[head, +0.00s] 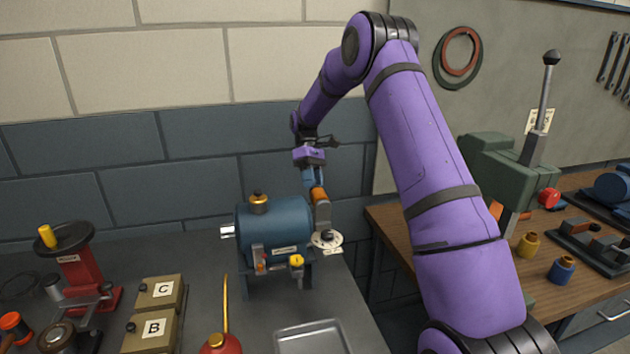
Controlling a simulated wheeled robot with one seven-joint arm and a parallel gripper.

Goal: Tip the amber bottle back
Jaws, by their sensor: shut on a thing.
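My gripper (315,184) is beyond the blue casing's right end, pointing down, and shut on an amber piece. I take this piece as the amber bottle (318,195); it is small in view and partly covered by the fingers. A grey part continues below it, leaning slightly, down to a pale round disc (327,240) at the right end of the blue casing (275,222). I cannot tell whether the grey part touches the disc, or whether anything flows. The casing has a brass cap (258,203) on top and a yellow knob (296,261) in front.
On the dark bench are a red oil can (221,344), a metal tray (311,338), boxes marked C (160,291) and B (150,328), and a red stand (84,266). A green lever press (500,165) stands on the wooden bench at right.

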